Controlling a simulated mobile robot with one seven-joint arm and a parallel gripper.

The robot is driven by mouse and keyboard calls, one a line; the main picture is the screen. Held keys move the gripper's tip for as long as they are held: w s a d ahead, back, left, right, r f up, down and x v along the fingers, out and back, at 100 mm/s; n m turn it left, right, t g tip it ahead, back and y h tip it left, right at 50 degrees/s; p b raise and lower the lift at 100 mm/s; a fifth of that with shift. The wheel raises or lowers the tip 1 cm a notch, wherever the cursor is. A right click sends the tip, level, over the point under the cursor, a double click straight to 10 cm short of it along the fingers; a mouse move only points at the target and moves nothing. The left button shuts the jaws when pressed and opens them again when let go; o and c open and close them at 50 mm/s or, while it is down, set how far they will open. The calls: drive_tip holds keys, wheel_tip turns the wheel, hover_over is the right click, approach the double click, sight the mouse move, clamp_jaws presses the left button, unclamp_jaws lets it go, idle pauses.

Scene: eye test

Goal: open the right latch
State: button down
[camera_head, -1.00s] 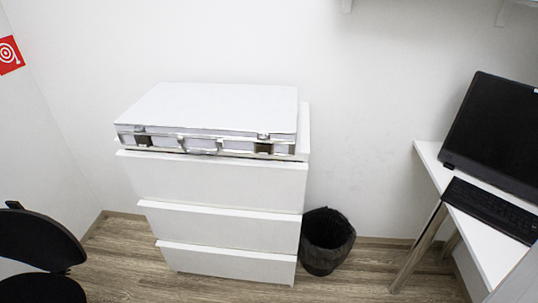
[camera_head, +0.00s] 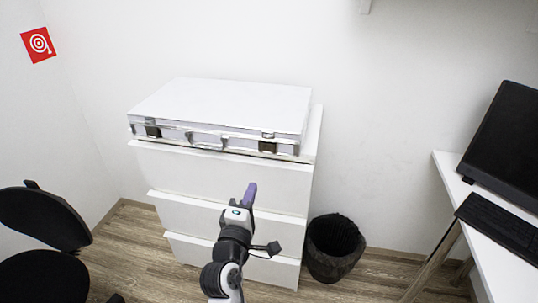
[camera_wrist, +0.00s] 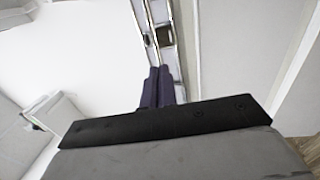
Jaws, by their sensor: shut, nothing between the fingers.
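A closed white case (camera_head: 225,98) with silver edges lies flat on a white drawer unit. Its right latch (camera_head: 268,147) is a dark patch with silver metal above it on the front edge; it looks closed, but is small. The left latch (camera_head: 152,131) and the handle (camera_head: 207,141) are on the same edge. My gripper (camera_head: 250,190) has purple fingers, shut and empty, and appears below the right latch, in front of the drawers. In the wrist view, the fingers (camera_wrist: 160,86) overlap the case's silver edge, with a dark latch (camera_wrist: 164,36) beyond them; I cannot tell which latch.
The white drawer unit (camera_head: 222,172) stands against the wall. A black bin (camera_head: 334,250) is on the floor to its right. A black chair (camera_head: 45,222) is at left.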

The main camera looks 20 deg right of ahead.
idle(0.3)
drive_tip(key=p, duration=0.5)
approach(267, 146)
drive_tip(key=x, duration=0.5)
drive_tip(key=shift+w+d+r, duration=0.1)
drive_tip(key=shift+w+r, duration=0.05)
drive_tip(key=shift+x, duration=0.8)
